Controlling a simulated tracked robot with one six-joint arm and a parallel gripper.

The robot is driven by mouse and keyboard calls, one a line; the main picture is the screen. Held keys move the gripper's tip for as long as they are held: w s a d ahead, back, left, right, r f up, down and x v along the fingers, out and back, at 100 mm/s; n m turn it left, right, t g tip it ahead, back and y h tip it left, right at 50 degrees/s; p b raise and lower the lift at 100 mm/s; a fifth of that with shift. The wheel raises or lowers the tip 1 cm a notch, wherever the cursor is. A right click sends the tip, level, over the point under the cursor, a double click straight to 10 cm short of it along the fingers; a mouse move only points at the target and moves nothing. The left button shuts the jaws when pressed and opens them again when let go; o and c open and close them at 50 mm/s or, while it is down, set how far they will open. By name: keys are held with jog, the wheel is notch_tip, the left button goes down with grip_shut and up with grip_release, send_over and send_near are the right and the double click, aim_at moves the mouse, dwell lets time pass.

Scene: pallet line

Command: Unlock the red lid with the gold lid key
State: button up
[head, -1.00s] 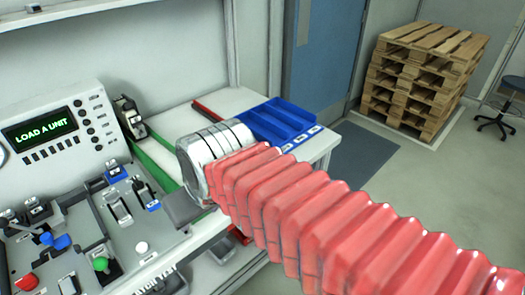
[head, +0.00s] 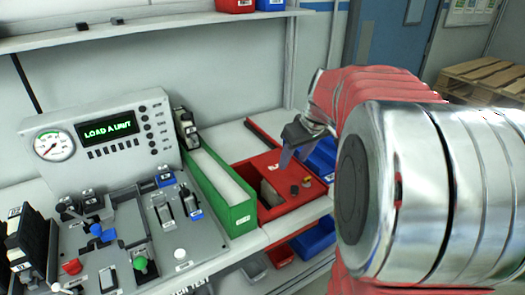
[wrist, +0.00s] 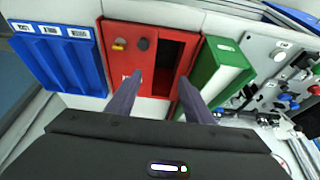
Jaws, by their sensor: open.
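The red box with its red lid (head: 285,168) stands right of a green bin in the head view; the lid also shows in the wrist view (wrist: 120,65). A small gold piece, which looks like the gold lid key (head: 294,190), is on the lid beside a dark round knob (head: 307,181). In the wrist view the gold key (wrist: 119,44) is left of the dark knob (wrist: 142,44), with a dark opening to their right. My gripper (wrist: 158,92) is open and empty above the near side of the box. Its fingers are apart from the key.
A green bin (head: 222,185) stands close left of the red box, and a blue divided tray (wrist: 58,55) is on its other side. A shelf (head: 150,32) runs above the bench.

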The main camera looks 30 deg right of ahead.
send_near(308, 178)
jog(key=v, duration=0.5)
jog(key=shift+d, duration=0.1)
jog(key=x, duration=1.4)
jog(key=shift+r, duration=0.1)
jog(key=shift+c, duration=0.4)
jog(key=c, duration=0.9)
jog(key=shift+c, duration=0.3)
